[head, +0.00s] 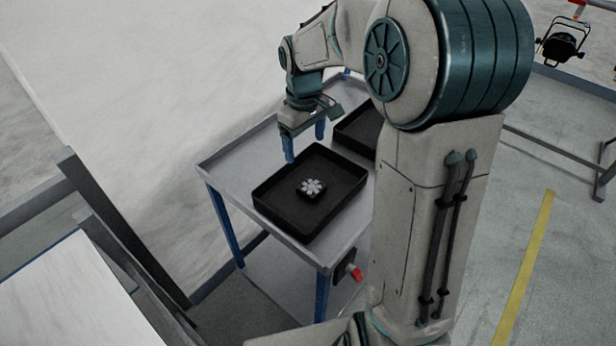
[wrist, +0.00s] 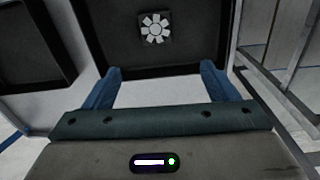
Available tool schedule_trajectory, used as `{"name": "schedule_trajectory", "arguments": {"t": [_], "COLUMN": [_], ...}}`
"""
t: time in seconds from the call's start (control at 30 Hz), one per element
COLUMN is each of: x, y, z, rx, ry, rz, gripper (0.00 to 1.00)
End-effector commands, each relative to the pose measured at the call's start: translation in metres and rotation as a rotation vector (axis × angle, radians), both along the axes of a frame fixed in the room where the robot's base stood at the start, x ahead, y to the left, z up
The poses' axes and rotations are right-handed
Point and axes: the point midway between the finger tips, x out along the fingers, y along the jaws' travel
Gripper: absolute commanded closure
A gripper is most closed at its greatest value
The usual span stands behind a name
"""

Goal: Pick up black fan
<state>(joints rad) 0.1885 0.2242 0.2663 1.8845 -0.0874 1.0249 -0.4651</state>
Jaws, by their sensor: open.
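The black fan (head: 312,188) is a small black square with a light grey bladed wheel. It lies in a black tray (head: 271,211) on a grey cart. In the wrist view the fan (wrist: 155,28) is near the top, beyond the fingertips and midway between them. My gripper (head: 305,143) is above the far left part of the tray in the head view, apart from the fan. In the wrist view its two blue fingers (wrist: 160,82) are spread, with nothing between them.
A second black tray (head: 349,133) stands behind on the same cart, partly hidden by my arm. The cart's raised rim (head: 225,152) surrounds the trays. A red-tipped part (head: 356,273) sticks out at the cart's near corner. A black stage light (head: 562,44) is at the upper right.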

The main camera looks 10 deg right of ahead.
Motion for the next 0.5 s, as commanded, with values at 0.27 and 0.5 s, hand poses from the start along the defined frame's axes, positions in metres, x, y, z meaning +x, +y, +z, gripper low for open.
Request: {"name": "schedule_trajectory", "arguments": {"t": [0.27,0.5], "x": [0.017,0.016], "y": [0.000,-0.001], "z": [-0.022,-0.069], "rx": [0.015,0.015], "ry": [0.023,0.024], "rz": [0.050,0.049], "gripper": [0.20,0.20]}}
